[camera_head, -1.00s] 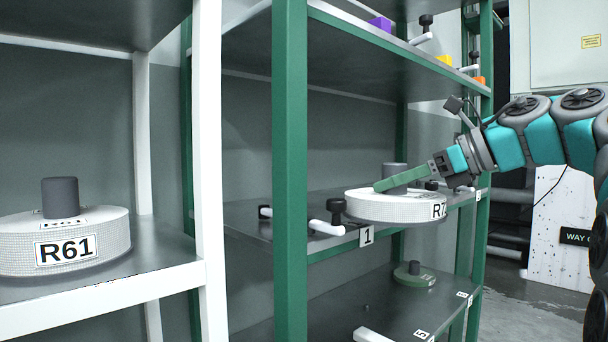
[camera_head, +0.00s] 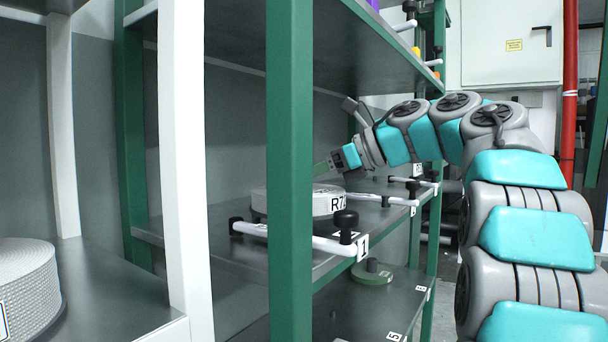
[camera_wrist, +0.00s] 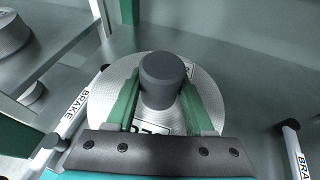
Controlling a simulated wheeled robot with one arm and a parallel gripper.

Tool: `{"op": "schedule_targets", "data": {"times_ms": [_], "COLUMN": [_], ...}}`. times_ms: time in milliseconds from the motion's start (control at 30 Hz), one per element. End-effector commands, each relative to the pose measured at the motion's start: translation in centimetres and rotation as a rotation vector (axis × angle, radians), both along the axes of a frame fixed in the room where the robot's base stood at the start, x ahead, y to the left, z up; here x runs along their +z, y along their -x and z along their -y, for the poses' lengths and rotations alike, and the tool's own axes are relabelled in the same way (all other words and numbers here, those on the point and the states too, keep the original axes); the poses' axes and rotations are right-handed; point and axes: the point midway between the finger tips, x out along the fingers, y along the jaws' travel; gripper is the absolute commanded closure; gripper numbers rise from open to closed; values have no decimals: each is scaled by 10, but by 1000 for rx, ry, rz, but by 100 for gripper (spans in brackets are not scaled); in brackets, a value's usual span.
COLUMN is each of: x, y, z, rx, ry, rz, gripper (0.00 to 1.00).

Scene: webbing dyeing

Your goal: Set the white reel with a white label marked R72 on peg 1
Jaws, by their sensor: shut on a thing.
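My gripper (camera_wrist: 162,98) is shut on this knob, one green finger on each side. In the head view my gripper (camera_head: 322,168) is partly hidden by the post. The reel looks level and low over the shelf; I cannot tell if it touches. No peg shows under it.
White brake bars (camera_wrist: 76,108) and (camera_wrist: 293,150) lie left and right of the reel. The near bar (camera_head: 300,238) has a black knob. A green post (camera_head: 289,170) stands in front. Another white reel (camera_head: 28,285) is at left. A green reel (camera_head: 372,272) lies below.

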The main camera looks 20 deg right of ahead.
Motion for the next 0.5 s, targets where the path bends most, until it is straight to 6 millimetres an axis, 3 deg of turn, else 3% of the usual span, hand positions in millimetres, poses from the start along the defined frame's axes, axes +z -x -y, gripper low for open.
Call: {"op": "schedule_targets", "data": {"times_ms": [500], "x": [2], "y": [-29], "z": [-22], "rx": [2], "ry": [-1], "rz": [1], "gripper": [100]}}
